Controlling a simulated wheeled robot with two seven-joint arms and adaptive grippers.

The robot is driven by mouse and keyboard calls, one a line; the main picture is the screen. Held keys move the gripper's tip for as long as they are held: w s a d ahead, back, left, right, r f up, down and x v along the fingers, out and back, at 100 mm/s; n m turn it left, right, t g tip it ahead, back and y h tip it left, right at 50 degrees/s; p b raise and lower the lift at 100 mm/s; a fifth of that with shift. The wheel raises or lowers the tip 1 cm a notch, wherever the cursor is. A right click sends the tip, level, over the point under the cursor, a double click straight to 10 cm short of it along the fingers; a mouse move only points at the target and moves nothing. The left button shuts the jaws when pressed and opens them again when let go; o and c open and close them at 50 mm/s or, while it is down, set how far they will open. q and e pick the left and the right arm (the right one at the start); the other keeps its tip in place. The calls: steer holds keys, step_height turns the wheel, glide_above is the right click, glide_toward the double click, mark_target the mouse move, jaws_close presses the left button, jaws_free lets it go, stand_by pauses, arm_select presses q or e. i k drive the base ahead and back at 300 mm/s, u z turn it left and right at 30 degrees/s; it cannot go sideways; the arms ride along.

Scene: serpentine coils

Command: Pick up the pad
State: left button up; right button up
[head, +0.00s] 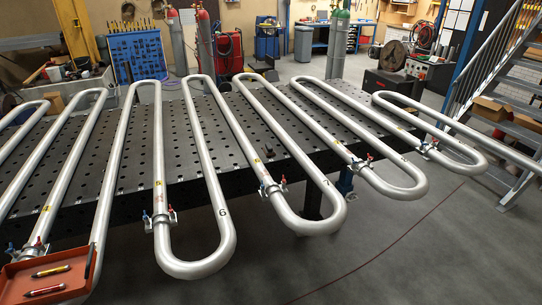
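No thing in the head view shows clearly as the pad. An orange-red tray (75,277) is at the lower left corner, cut off by the frame edge. Neither of my grippers is in view.
Silver serpentine pipes (203,155) lie across a black perforated table (260,185) and overhang its front edge. Small clamps with red and blue handles (160,219) sit on them. Open grey floor (400,265) is at the front right, beside metal stairs (500,95).

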mark_target(269, 150)
steer(key=z, duration=0.7)
steer(key=i, duration=0.75)
steer(key=z, duration=1)
steer(key=i, duration=2)
steer(key=u, duration=0.7)
